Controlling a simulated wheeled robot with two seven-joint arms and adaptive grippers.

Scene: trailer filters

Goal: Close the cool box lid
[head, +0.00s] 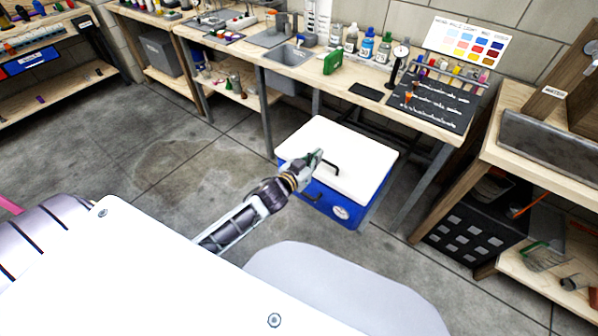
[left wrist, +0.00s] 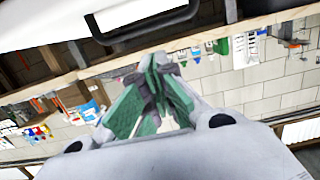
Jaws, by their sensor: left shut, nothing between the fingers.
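The cool box (head: 350,216) is a blue box on the floor in front of the workbench. Its white lid (head: 352,150) lies over the top of the box in the head view, with a black handle (head: 322,163) near the gripper. I cannot tell whether a small gap remains under the lid. My left gripper (head: 318,157) is shut and empty, over the lid's front left part; whether it touches is unclear. In the left wrist view its green fingers (left wrist: 160,62) are together, with the lid (left wrist: 120,14) and black handle (left wrist: 150,28) beyond them. My right gripper is not in view.
The workbench (head: 345,88) behind the cool box carries bottles, a green item and a dark tool mat (head: 436,103). A black crate (head: 470,238) stands under the right-hand bench. Bare concrete floor (head: 160,180) lies to the left of the cool box.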

